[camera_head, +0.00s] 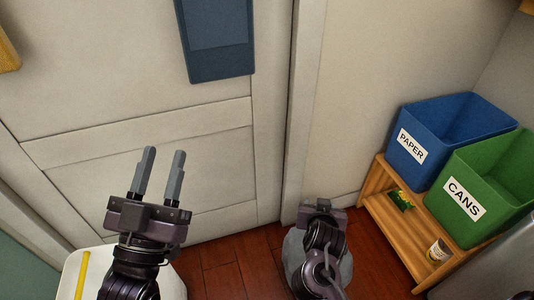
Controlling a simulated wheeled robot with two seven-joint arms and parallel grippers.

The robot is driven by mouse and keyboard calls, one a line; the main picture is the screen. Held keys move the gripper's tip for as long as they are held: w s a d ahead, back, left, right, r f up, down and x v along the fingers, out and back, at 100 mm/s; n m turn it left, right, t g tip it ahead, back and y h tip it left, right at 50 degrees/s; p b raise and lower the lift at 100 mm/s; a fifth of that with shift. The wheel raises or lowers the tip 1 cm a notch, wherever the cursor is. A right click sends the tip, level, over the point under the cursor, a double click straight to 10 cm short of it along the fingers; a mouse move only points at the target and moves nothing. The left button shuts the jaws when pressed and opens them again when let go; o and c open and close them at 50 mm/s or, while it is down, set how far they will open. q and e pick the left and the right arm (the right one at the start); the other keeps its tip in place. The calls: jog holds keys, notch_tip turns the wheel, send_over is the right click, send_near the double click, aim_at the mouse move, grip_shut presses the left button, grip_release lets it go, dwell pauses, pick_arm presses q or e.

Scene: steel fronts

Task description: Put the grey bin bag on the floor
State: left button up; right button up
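A grey rounded shape (295,262), which looks like the grey bin bag, shows low in the middle, above or on the red-brown floor (222,279). My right arm covers most of it, so I cannot tell whether it touches the floor. My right gripper (322,207) is over this shape. Its fingers are hidden, so its grip cannot be made out. My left gripper (160,172) is at the lower left, fingers pointing away from me. The fingers are apart with nothing between them.
A wooden shelf (385,221) at the right bears a blue PAPER bin (432,146) and a green CANS bin (475,203). A green packet (402,200) and a can (438,251) are on its lower level. A white surface with a yellow bar (82,272) is lower left. A pale panelled door (150,120) stands ahead.

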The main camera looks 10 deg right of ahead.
jog(key=w+a+r+n+t+y, duration=0.1)
jog(key=a+r+n+t+y, duration=0.3)
jog(key=r, duration=0.6)
jog(key=a+r+n+t+y, duration=0.2)
jog(key=a+r+t, duration=0.45)
jog(key=r, duration=0.45)
jog(key=s+a+r+n+t+y, duration=0.1)
jog(key=s+a+r+n+y, duration=0.2)
jog(key=s+a+r+y, duration=0.3)
notch_tip(320, 180, up, 2)
jog(key=shift+a+r+n+y, duration=0.1)
jog(key=shift+a+n+y, duration=0.3)
jog(key=shift+y, duration=0.6)
